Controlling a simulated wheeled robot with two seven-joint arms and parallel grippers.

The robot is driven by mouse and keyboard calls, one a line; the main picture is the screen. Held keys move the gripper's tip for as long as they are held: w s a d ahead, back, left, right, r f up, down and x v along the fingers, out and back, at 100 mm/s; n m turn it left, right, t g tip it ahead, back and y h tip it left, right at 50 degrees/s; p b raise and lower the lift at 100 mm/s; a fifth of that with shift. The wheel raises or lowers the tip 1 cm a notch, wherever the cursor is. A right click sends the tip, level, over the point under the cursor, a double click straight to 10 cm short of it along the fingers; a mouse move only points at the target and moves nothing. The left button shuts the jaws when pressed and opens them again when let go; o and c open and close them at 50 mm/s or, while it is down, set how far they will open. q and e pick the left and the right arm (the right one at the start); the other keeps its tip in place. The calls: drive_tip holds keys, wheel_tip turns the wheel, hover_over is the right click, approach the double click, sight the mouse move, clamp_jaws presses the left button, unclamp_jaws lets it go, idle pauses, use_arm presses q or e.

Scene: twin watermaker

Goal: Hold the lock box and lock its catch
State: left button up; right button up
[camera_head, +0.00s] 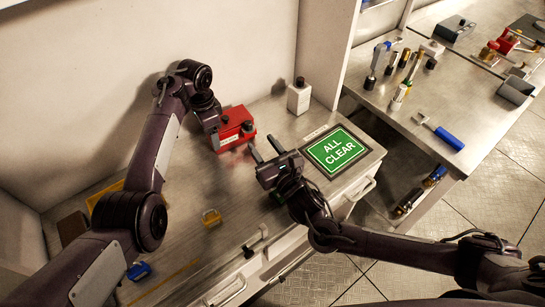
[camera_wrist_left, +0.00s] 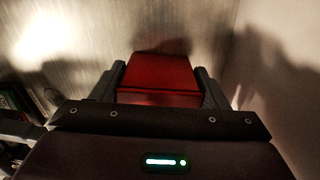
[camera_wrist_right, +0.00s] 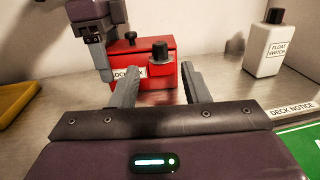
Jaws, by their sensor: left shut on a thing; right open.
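The red lock box (camera_head: 237,124) stands on the metal bench near the wall. My left gripper (camera_head: 213,130) is at its left end, shut on it; in the left wrist view the red box (camera_wrist_left: 160,72) sits between both fingers. In the right wrist view the box (camera_wrist_right: 153,88) shows a partly hidden white label and a dark round knob (camera_wrist_right: 159,51) on its front, with a smaller dark knob (camera_wrist_right: 131,38) on top. I cannot tell how the catch is set. My right gripper (camera_head: 263,147) is open and empty, its fingers pointing at the box front, apparently short of it.
A white bottle labelled float switch (camera_head: 299,96) stands right of the box. A green ALL CLEAR sign (camera_head: 338,152) lies on the bench by my right gripper. A second bench (camera_head: 440,98) at right holds several tools.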

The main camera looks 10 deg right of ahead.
drive_tip(key=v, duration=0.5)
drive_tip(key=shift+s, duration=0.1)
use_arm(q)
drive_tip(key=o, duration=1.3)
